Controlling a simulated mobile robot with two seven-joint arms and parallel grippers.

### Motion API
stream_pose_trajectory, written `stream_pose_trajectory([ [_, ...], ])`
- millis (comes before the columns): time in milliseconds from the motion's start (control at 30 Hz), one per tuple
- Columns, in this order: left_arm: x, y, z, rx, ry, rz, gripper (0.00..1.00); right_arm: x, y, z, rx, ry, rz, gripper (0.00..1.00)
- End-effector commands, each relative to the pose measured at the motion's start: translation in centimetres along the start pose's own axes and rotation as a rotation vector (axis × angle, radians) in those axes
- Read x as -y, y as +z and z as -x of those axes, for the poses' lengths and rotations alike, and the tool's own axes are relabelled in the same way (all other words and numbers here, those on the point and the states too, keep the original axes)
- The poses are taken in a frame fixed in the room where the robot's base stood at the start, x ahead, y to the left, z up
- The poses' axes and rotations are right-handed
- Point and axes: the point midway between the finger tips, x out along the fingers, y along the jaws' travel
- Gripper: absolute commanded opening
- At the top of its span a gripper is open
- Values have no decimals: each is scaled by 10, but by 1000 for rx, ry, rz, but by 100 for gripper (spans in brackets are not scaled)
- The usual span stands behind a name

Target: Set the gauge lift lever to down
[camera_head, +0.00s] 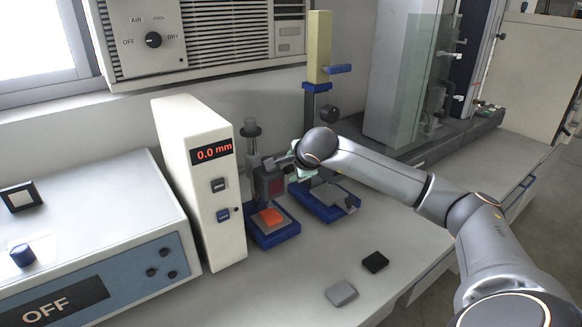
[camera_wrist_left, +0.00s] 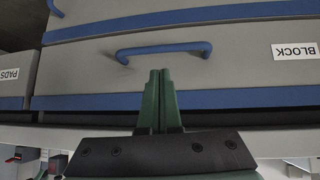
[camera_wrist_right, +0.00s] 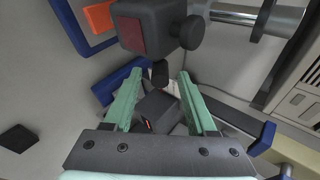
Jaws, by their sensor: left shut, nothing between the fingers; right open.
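The gauge stands on a blue base (camera_head: 272,232) with an orange pad on it. Its dark head with a dull red face (camera_head: 272,184) is on a post; in the right wrist view the head (camera_wrist_right: 146,28) has a round dark knob (camera_wrist_right: 191,32) on its side. I cannot clearly make out the lift lever or its position. My right gripper (camera_wrist_right: 160,74) is open beside the gauge head, partly hidden by its arm in the head view. A dark block-like part (camera_wrist_right: 156,112) shows between its fingers, apparently beyond them. My left gripper (camera_wrist_left: 160,76) is shut and empty before a drawer front.
The display box (camera_head: 200,180) reads 0.0 mm. A second blue-based stand (camera_head: 325,205) with a yellow-topped column is close right of the gauge. A grey pad (camera_head: 341,293) and a black pad (camera_head: 375,262) lie in front. A blue drawer handle (camera_wrist_left: 165,50) is near my left gripper.

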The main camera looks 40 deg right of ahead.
Motion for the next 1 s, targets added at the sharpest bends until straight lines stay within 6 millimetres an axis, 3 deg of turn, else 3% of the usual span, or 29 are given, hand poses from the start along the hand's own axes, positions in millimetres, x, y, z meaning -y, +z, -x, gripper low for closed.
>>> stream_pose_trajectory([
  [200, 0, -1, 1, -2, -1, 0, 0, 0, 0, -12, 1, 0, 1, 57],
  [467, 0, -3, 1, -7, 1, 0, 0, 0, 0, -12, 1, 0, 1, 56],
  [900, -2, -6, 1, -13, 3, -1, 0, 0, 0, -12, 1, 0, 0, 6],
  [1000, -2, -6, 1, -13, 4, -1, 0, 0, 0, -12, 1, 0, 0, 0],
])
